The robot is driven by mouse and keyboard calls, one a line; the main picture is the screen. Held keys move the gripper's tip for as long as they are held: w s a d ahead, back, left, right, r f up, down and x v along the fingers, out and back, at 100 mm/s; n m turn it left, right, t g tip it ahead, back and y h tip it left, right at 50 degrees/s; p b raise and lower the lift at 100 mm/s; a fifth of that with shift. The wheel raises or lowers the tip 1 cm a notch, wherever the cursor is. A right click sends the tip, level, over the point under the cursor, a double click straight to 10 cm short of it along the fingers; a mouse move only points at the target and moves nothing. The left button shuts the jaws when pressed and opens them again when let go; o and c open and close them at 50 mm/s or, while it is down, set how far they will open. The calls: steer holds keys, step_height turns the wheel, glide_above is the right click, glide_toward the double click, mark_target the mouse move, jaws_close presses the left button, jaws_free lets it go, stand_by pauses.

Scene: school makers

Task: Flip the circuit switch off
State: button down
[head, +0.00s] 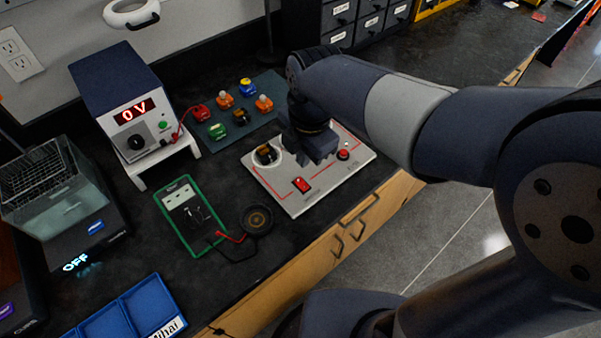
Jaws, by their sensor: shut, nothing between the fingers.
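The circuit board (296,204) is a pale grey panel with red trace lines, lying flat near the bench's front edge. A red rocker switch (302,185) sits on its front left part. A red round button (343,155) is on its right side, and a round dark part (266,154) is at its back left. My gripper (318,158) points down over the middle of the board, behind the switch. It is shut and empty, and it hides the board's centre. I cannot tell whether the fingertips touch the board, or which way the switch is set.
A power supply reading "0 V" (134,112) stands on a white stand at the left. A green multimeter (190,215) and a dark round coil (257,220) lie left of the board. A mat (262,86) with several small coloured parts lies behind. A blue tray (120,322) is front left.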

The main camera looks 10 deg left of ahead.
mark_target(300, 182)
steer(key=f, duration=0.7)
steer(key=shift+w+a+f+b, duration=0.2)
steer(key=shift+w+a+b, duration=0.05)
steer(key=shift+a+b, duration=0.1)
steer(key=shift+f, duration=0.35)
steer(key=shift+s+d, duration=0.1)
steer(key=shift+s, duration=0.05)
